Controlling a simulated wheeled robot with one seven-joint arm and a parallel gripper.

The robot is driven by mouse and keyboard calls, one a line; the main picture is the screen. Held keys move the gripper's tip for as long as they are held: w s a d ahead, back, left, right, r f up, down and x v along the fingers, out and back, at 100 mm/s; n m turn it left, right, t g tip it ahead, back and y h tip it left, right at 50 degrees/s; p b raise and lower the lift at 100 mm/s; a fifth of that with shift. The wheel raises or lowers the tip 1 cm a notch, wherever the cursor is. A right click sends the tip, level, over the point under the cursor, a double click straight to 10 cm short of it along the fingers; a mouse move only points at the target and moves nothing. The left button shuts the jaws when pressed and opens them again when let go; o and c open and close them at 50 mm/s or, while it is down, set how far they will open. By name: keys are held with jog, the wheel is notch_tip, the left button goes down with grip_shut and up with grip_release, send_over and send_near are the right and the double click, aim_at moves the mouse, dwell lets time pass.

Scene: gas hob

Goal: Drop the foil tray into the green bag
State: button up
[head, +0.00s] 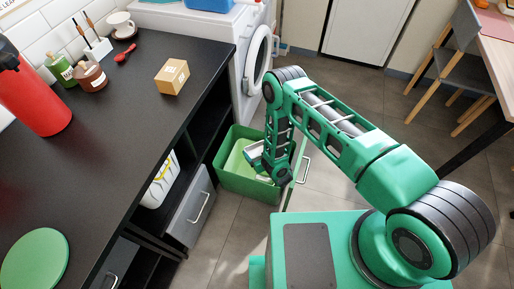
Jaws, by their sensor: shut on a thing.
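A green bin (247,187) stands on the floor past the end of the dark counter, with a lighter green bag lining (232,160) inside. My gripper (261,160) points down at the bin's opening, at the end of my green arm. It is shut on a small silvery piece, which looks like the foil tray (253,151). The tray appears over or within the bin's opening; its exact height is hard to tell. My wrist hides part of the tray and the right side of the bin.
The dark counter (140,120) holds a red flask (38,98), a small box (172,77), jars and a green disc (35,260). A white washing machine (215,30) stands behind the bin. A drawer (192,208) and a pale handle (305,169) flank the bin. Floor is free beyond my arm.

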aim_at(257, 153)
jog(key=shift+f, duration=0.65)
jog(key=o, duration=0.9)
jog(key=shift+r, duration=0.1)
notch_tip(257, 153, up, 4)
jog(key=shift+w+r, duration=0.1)
jog(key=shift+w, duration=0.05)
jog(key=shift+s+a+r, duration=1.1)
jog(key=shift+s+a, duration=0.2)
jog(key=shift+s, duration=0.15)
jog(key=shift+s+a+r, duration=1.05)
jog(key=shift+s+a, duration=0.3)
jog(key=shift+s, duration=0.05)
jog(key=shift+s+a+r, duration=1.1)
jog(key=shift+s+a, duration=0.2)
jog(key=shift+s, duration=0.15)
